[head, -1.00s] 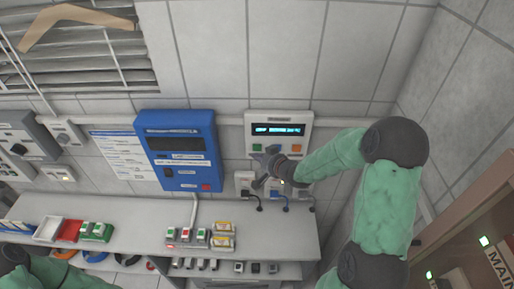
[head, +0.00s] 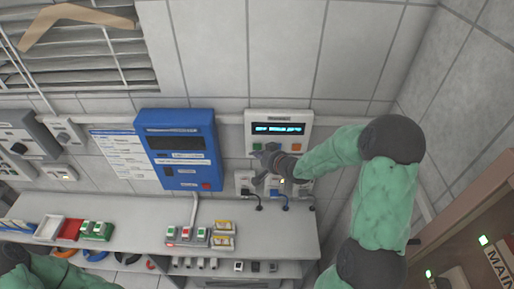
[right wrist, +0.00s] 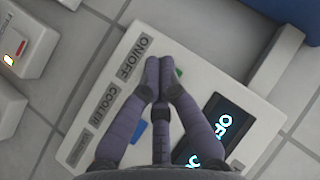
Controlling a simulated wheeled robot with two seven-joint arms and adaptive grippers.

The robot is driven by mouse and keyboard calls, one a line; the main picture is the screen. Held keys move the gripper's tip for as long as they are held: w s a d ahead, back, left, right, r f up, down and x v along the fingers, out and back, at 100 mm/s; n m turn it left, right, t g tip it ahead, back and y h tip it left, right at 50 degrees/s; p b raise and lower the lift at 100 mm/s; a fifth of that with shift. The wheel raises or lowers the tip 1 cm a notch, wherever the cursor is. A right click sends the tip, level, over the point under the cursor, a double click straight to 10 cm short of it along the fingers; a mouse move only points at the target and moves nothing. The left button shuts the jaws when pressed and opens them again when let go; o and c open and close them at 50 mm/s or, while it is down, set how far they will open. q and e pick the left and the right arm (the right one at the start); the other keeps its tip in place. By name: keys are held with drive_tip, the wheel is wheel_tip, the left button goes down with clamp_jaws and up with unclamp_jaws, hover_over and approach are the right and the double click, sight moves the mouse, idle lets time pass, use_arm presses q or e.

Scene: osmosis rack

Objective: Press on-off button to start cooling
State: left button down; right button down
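A white control box (head: 306,122) with a lit cyan display (head: 278,128) hangs on the wall. A green button (head: 257,146) and an orange button (head: 296,147) show on it. In the right wrist view the box (right wrist: 196,62) carries ON/OFF and COOLER labels, a green button (right wrist: 178,72) partly hidden by the fingers, and a blue button (right wrist: 138,131). The display (right wrist: 216,128) shows text starting with "OF". My right gripper (right wrist: 160,62) has its fingertips together beside the green button, under the ON/OFF label; I cannot tell whether they touch it. My left gripper is out of view.
A blue device (head: 180,150) hangs left of the box. Sockets with plugged cables (head: 277,190) sit just below the box. A shelf (head: 130,208) below holds several small switches and trays. The wall above the box is clear.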

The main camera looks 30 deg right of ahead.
drive_tip(key=shift+w+d, duration=0.1)
drive_tip(key=shift+w, duration=0.05)
idle(0.6)
drive_tip(key=shift+w+d, duration=0.15)
drive_tip(key=shift+w, duration=0.05)
drive_tip(key=shift+w+d, duration=0.2)
drive_tip(key=shift+w, duration=0.1)
idle(0.8)
idle(0.4)
drive_tip(key=shift+s+a, duration=0.45)
drive_tip(key=shift+s, duration=0.2)
drive_tip(key=shift+s+a+b, duration=0.15)
drive_tip(key=shift+s+a, duration=0.3)
drive_tip(key=shift+s, duration=0.25)
drive_tip(key=shift+s+a+b, duration=0.2)
drive_tip(key=shift+s+a, duration=0.2)
drive_tip(key=shift+s, duration=0.35)
drive_tip(key=shift+s+a+b, duration=0.15)
drive_tip(key=shift+s+a, duration=0.3)
drive_tip(key=shift+s, duration=0.25)
